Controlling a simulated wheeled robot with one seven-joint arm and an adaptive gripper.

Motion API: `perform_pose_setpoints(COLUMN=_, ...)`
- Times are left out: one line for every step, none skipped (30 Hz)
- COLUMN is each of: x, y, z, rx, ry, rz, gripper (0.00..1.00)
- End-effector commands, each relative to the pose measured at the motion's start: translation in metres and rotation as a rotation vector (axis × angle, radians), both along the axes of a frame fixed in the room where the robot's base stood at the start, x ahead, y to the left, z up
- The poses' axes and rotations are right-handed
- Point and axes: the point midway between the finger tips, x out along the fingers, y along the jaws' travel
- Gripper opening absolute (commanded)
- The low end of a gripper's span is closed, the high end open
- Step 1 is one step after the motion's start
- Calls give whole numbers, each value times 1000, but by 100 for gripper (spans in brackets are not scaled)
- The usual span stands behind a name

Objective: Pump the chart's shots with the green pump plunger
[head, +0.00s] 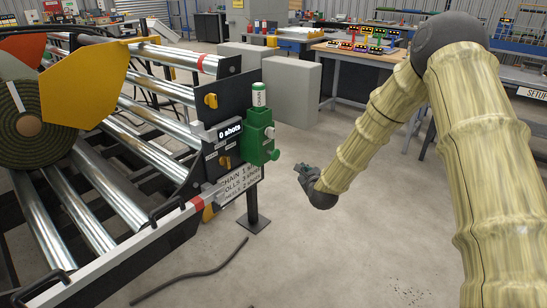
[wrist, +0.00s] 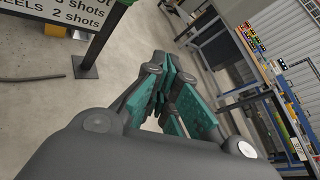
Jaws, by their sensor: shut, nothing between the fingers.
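A turf roll (head: 40,112) and yellow guard (head: 88,85) lie left among steel rollers. Yellow knobs (head: 211,100) sit on the end plate. A black post (head: 254,208) and a dark hose (head: 190,273) are on the floor. Grey blocks (head: 290,90) and workbenches (head: 362,55) stand behind.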

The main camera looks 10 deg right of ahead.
Motion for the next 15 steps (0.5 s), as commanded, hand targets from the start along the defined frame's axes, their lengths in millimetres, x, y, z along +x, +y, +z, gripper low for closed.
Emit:
perform_pose_setpoints(x=0, y=-1, z=0, rx=0, ry=0, rz=-1, gripper=0)
perform_pose_setpoints(x=-1, y=-2, z=0, rx=0, ry=0, rz=-1, gripper=0)
perform_pose_setpoints(x=-1, y=-2, z=0, rx=-1, ry=0, rz=-2, gripper=0)
perform_pose_setpoints(x=0, y=-2, z=0, rx=-1, ry=0, rz=-2, gripper=0)
perform_pose_setpoints(x=0, y=-2, z=0, rx=-2, ry=0, rz=-2, gripper=0)
perform_pose_setpoints(x=1, y=-1, z=0, rx=-1, ry=1, rz=-1, gripper=0)
perform_pose_setpoints(x=2, y=0, z=0, rx=-2, ry=1, rz=-1, gripper=0)
perform_pose_setpoints(x=3, y=2, z=0, rx=-2, ry=0, rz=0, gripper=0)
perform_pose_setpoints(x=5, y=4, z=0, rx=-3, ry=0, rz=1, gripper=0)
perform_pose_setpoints(x=7, y=5, z=0, rx=-4, ry=-1, rz=2, gripper=0)
perform_pose_setpoints(x=9, y=7, z=0, rx=-3, ry=0, rz=2, gripper=0)
perform_pose_setpoints(x=12, y=11, z=0, rx=-5, ry=0, rz=4, gripper=0)
perform_pose_setpoints(x=14, y=13, z=0, rx=-5, ry=0, rz=5, gripper=0)
perform_pose_setpoints(x=17, y=15, z=0, rx=-4, ry=0, rz=5, gripper=0)
perform_pose_setpoints(x=21, y=18, z=0, rx=-4, ry=0, rz=4, gripper=0)
